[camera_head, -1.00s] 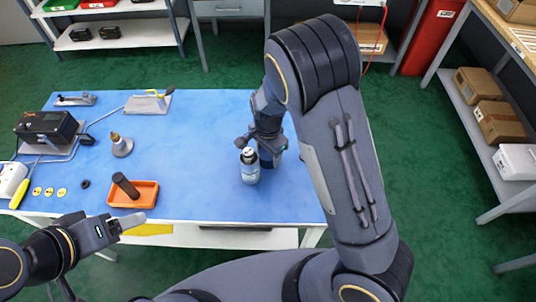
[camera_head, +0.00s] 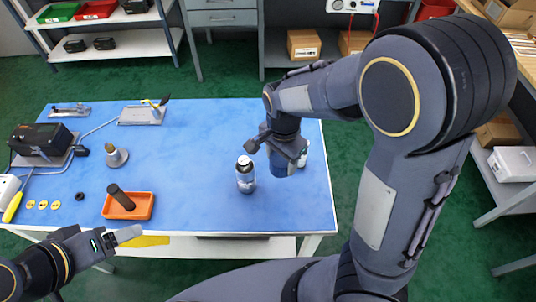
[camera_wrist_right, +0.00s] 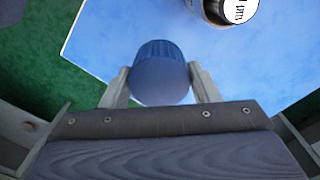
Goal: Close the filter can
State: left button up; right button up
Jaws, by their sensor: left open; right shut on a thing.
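My right gripper (camera_head: 288,160) is shut on a blue cap-like cylinder with a ribbed side (camera_head: 280,163), over the right part of the table. In the right wrist view the blue cylinder (camera_wrist_right: 160,75) sits between both fingertips (camera_wrist_right: 160,88). A grey-blue can with a dark neck and pale top (camera_head: 245,175) stands upright just left of it, apart from it. The can's pale top with lettering (camera_wrist_right: 240,10) is cut off at the wrist view's upper edge. My left gripper (camera_head: 118,238) is open and empty by the table's front-left edge.
A pale object (camera_head: 303,153) is mostly hidden behind my right gripper. An orange tray (camera_head: 143,207) with a dark cylinder, a metal cone-shaped part (camera_head: 117,156) and a black box (camera_head: 40,140) stand on the blue table (camera_head: 190,150). The table's middle is clear.

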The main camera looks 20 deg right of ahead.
jog(key=s+d+r+p, duration=0.1)
jog(key=s+d+r, duration=0.1)
jog(key=s, duration=0.4)
jog(key=shift+d+r, duration=0.15)
jog(key=shift+r, duration=0.25)
